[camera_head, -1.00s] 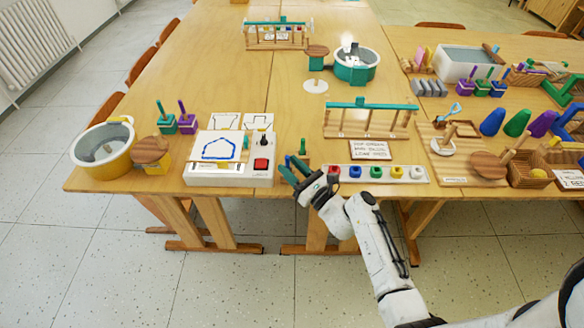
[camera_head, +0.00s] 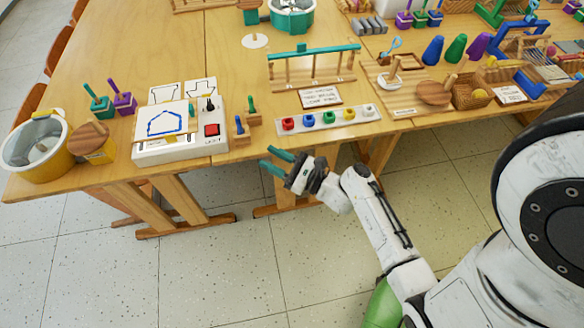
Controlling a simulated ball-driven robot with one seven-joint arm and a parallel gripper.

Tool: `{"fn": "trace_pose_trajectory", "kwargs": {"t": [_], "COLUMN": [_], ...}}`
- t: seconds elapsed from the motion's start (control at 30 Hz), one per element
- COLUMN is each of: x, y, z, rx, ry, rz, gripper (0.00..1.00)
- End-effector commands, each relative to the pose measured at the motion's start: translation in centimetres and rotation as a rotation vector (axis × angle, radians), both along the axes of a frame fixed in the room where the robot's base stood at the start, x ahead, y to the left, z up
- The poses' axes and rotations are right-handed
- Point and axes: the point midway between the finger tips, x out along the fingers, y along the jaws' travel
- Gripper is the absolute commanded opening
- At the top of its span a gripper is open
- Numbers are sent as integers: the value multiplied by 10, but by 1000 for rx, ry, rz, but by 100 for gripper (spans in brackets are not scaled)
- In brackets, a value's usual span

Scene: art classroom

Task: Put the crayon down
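My gripper (camera_head: 266,156) is in front of the table's near edge, its two teal fingers spread apart with nothing seen between them. A blue crayon-like stick (camera_head: 239,124) stands upright in a small wooden block at the table edge, left of and behind my gripper. A green stick (camera_head: 251,104) stands upright in a wooden block beside it. A white drawing box (camera_head: 180,148) with a blue outline drawn on its sheet stands to the left. It has a red button and a black knob.
A white strip (camera_head: 365,121) with coloured knobs lies along the near edge to the right. A yellow-sided metal tub (camera_head: 62,164) stands at the left corner. A wooden rack (camera_head: 313,69) and a small sign (camera_head: 321,97) stand behind. The floor in front is clear.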

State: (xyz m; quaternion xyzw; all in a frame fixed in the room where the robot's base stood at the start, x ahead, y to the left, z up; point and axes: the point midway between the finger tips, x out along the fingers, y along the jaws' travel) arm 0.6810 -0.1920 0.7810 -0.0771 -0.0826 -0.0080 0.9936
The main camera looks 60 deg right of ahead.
Motion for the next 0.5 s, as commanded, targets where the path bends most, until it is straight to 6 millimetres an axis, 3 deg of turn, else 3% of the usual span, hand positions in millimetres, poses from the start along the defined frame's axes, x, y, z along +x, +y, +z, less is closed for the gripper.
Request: {"fn": "trace_pose_trajectory", "kwargs": {"t": [0.17,0.3,0.4,0.5], "x": [4,-17,-40,-65], "y": [86,140,162,170], "z": [-16,-39,-53,-62], "rx": [-479,-921,-1221,-1507], "ry": [110,162,175,175], "rz": [319,620,833,1045], "gripper": [38,38,38,38]}}
